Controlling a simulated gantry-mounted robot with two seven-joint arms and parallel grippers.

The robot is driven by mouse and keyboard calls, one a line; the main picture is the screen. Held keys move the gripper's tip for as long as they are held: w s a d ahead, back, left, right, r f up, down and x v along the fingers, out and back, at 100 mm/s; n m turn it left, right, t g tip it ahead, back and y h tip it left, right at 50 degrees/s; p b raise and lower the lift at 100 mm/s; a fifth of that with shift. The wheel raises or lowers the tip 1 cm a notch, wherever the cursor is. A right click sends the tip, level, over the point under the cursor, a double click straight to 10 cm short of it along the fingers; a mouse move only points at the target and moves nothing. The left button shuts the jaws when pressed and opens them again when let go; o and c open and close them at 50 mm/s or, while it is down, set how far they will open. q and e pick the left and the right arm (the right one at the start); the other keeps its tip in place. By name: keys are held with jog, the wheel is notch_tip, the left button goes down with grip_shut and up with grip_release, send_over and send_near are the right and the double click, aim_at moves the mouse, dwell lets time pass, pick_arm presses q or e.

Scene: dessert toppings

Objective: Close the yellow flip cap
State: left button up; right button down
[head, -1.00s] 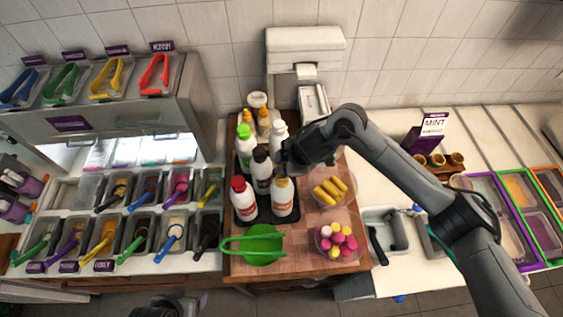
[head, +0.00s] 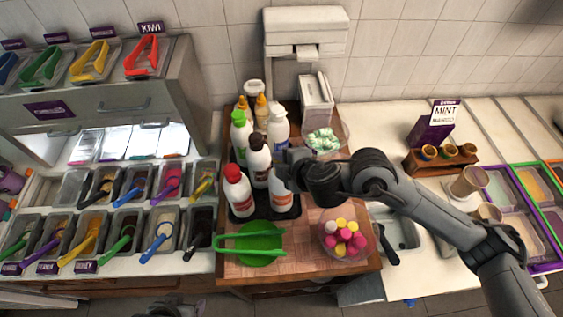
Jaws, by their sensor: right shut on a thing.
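The white bottle with an orange label (head: 281,203) stands upright at the front right of a dark tray (head: 238,217) on the wooden counter. Its yellow cap showed earlier; now my right gripper (head: 291,166) covers it. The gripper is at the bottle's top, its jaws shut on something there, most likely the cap. I cannot tell whether the flip lid is up or down. My left gripper does not show; only a dark part, likely of my left arm, is at the bottom edge.
Close by stand a red-capped bottle (head: 237,192), a brown-capped bottle (head: 259,162), a green-capped bottle (head: 241,133) and a white-topped bottle (head: 278,130). A bowl of colourful balls (head: 343,236) is at the front right.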

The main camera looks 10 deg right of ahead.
jog(key=shift+f, duration=0.2)
jog(key=c, duration=1.1)
grip_release()
